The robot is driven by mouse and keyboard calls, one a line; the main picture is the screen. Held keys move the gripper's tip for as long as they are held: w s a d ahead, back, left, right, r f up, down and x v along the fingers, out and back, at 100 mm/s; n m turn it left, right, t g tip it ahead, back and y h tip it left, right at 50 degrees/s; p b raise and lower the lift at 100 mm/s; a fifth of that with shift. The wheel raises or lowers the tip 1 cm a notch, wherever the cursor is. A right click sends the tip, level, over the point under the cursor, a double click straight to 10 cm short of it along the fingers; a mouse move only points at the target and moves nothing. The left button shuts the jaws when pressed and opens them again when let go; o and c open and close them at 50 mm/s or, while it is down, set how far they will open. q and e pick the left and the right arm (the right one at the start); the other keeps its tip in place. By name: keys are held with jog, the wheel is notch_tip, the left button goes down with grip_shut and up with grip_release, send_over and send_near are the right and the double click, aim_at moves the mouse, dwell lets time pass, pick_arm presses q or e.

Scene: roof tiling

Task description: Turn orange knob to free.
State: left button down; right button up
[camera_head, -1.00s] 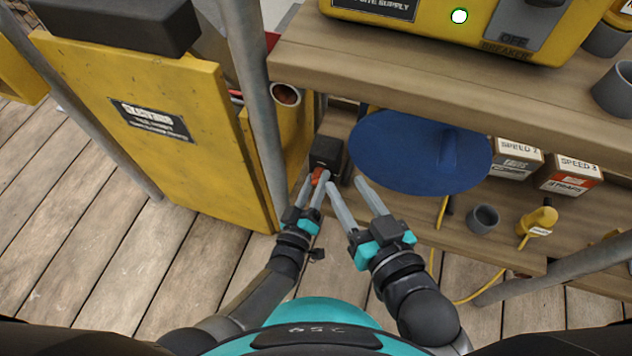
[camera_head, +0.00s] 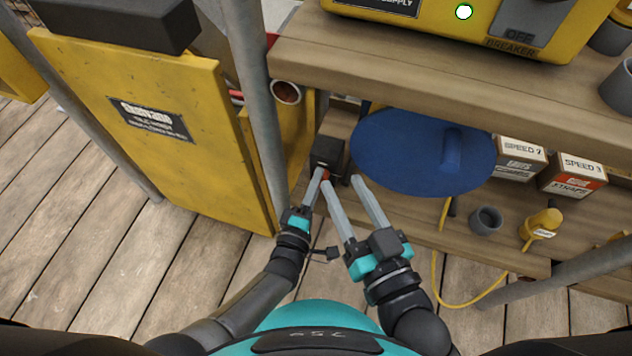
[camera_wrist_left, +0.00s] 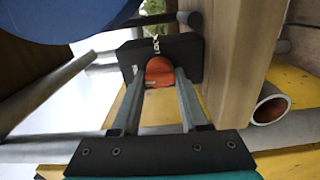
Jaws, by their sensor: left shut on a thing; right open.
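The orange knob (camera_wrist_left: 159,72) is on the face of a dark box (camera_wrist_left: 190,52) in the left wrist view. In the head view only a bit of the knob (camera_head: 325,175) shows, below the black box (camera_head: 327,151) on the lower shelf. My left gripper (camera_head: 318,178) is shut on the knob; in the left wrist view its two fingers (camera_wrist_left: 159,82) lie on either side of it. My right gripper (camera_head: 342,182) is open and empty, just right of the left one.
A blue round object (camera_head: 405,150) stands right of the box. A grey post (camera_head: 258,110) and a yellow panel (camera_head: 140,130) stand to the left. The wooden shelf (camera_head: 440,75) overhangs above. Labelled boxes (camera_head: 575,174), a grey cup (camera_head: 486,219) and a yellow tool (camera_head: 540,228) are at right.

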pick_arm(q)
jog(key=shift+n, duration=0.3)
dwell(0.4)
jog(key=shift+c, duration=2.2)
grip_release()
jog(key=shift+s, duration=0.1)
jog(key=shift+s+a, duration=0.15)
jog(key=shift+s, duration=0.3)
jog(key=p+v, duration=0.3)
jog(key=v, duration=1.1)
jog(key=shift+p, duration=0.4)
pick_arm(e)
jog(key=d+f+g+h, duration=0.3)
jog(key=d+g, duration=0.2)
jog(key=g, duration=0.1)
jog(key=shift+d+f+n+g, duration=0.2)
jog(key=shift+n+g, duration=0.1)
jog(key=shift+n, duration=0.1)
jog(key=shift+w, duration=0.1)
